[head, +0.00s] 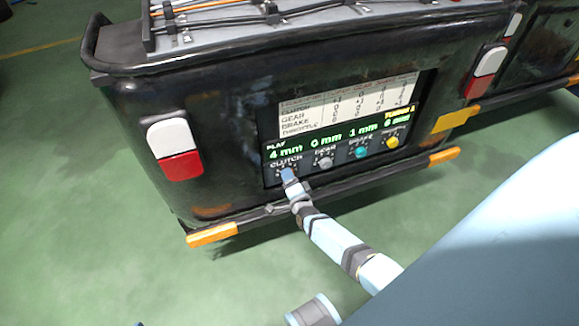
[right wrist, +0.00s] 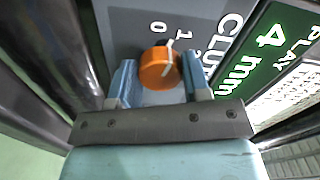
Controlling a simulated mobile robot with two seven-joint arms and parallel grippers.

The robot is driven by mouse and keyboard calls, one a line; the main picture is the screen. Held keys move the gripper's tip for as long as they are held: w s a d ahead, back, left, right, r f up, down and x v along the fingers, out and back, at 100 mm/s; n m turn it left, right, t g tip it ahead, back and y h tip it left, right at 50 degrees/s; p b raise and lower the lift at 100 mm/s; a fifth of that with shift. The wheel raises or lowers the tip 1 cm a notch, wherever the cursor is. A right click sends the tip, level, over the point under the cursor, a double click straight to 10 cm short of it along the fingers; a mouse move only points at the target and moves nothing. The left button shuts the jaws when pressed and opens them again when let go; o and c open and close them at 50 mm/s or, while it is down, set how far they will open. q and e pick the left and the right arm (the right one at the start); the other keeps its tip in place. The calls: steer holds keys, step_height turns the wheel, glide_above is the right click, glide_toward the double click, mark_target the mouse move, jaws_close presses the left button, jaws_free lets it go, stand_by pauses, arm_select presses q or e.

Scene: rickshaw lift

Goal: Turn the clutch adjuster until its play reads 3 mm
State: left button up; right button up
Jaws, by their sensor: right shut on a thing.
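The clutch adjuster is an orange round knob (right wrist: 158,68) with a white pointer line, shown in the right wrist view. Its dial carries the numbers 0, 1 and 2, and the line points up near the 1. My right gripper (right wrist: 161,76) has one finger on each side of the knob and is shut on it. In the head view my right gripper (head: 288,176) covers the clutch knob. The clutch play readout (head: 286,153) says 4 mm, also in the right wrist view (right wrist: 262,50). My left gripper is not in view.
The black panel also holds a grey gear knob (head: 325,162), a teal brake knob (head: 361,152) and a yellow knob (head: 392,142). Gear reads 0 mm and brake 1 mm. A printed table (head: 345,105) sits above. Green floor (head: 480,165) lies around the dark vehicle.

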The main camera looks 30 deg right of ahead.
steer(key=n, duration=0.4)
steer(key=shift+n+p, duration=0.4)
stand_by(0.4)
steer(key=o, duration=0.9)
steer(key=p+v, duration=0.2)
steer(key=v, duration=1.2)
steer(key=shift+w+a+p, duration=0.1)
steer(key=shift+p, duration=0.25)
